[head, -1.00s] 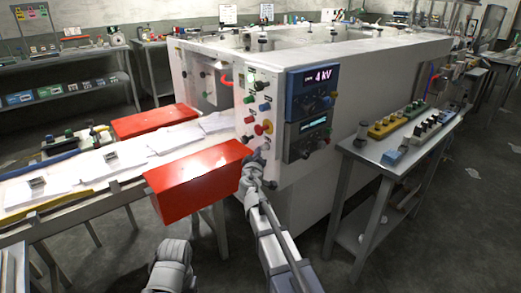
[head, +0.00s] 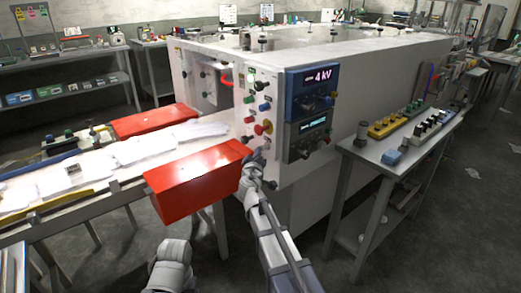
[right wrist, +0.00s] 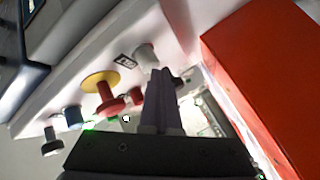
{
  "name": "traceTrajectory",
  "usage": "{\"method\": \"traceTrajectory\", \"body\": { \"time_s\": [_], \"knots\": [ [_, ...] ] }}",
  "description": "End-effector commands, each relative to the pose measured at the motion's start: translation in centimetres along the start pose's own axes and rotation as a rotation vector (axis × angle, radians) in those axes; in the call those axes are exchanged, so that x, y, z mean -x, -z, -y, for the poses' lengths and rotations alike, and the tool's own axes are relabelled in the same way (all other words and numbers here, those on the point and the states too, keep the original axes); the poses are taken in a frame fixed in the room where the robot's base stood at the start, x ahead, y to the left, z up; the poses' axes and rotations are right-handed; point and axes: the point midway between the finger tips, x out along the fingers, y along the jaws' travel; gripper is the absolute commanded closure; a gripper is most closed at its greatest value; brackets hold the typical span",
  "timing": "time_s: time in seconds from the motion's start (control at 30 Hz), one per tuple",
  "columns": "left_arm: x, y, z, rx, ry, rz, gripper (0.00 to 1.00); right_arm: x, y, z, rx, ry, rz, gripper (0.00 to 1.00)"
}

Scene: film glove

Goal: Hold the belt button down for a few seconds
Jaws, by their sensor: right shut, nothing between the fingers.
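The control panel (head: 262,95) is on the end face of the white machine, with several coloured buttons and knobs. I cannot read which one is the belt button. My right gripper (head: 256,156) is shut and empty at the panel's lower edge. In the right wrist view its shut fingertips (right wrist: 168,74) are right beside a pale button (right wrist: 146,56) with a small dark label. I cannot tell whether they touch it or press it in. A red mushroom button on a yellow disc (right wrist: 105,90) is to the left. My left gripper is out of view; only part of that arm shows.
A red box-shaped guard (head: 195,180) is close to the left of my right gripper. The belt (head: 85,178) with white sheets runs into the machine. A side table (head: 400,150) with switch boxes stands at the right. A blue display unit (head: 312,85) reads 4 kV.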

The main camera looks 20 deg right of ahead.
Motion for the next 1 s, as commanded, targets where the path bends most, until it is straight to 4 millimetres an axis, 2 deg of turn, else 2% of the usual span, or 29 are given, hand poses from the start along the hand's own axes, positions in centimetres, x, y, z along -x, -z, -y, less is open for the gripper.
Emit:
{"method": "traceTrajectory", "body": {
  "time_s": [0.63, 1.0],
  "knots": [
    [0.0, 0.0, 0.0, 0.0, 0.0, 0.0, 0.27, 0.0, 0.0, 0.0, 0.0, -0.001, 0.001, 1.0],
    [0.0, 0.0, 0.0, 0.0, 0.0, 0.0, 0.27, 1.1, 0.7, 0.8, 0.0, 0.0, 0.0, 1.0]
  ]
}}
